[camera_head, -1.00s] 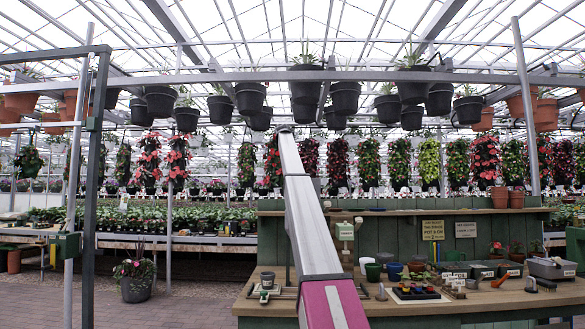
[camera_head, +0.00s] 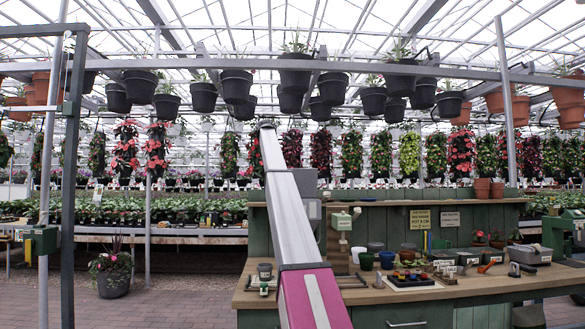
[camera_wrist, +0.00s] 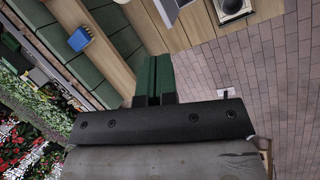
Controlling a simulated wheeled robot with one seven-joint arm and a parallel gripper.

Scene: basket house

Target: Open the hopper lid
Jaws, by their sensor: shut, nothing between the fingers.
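I cannot make out the hopper lid with certainty. A grey box (camera_head: 309,185) shows just right of my arm above the bench's back shelf in the head view; it may be the hopper, and my arm partly covers it. In the wrist view, a grey boxy thing (camera_wrist: 170,12) at the top edge is cut off, and I cannot tell what it is. My gripper (camera_wrist: 153,60) shows its green fingers together, empty, above the wooden surface and brick floor. In the head view only my raised arm is clear; the gripper is not discernible there.
The potting bench (camera_head: 440,292) carries several pots, a seedling tray (camera_head: 410,280) and a grey bin (camera_head: 530,254). Hanging pots (camera_head: 236,86) line an overhead rail. A potted plant (camera_head: 112,274) stands on the open brick floor at left.

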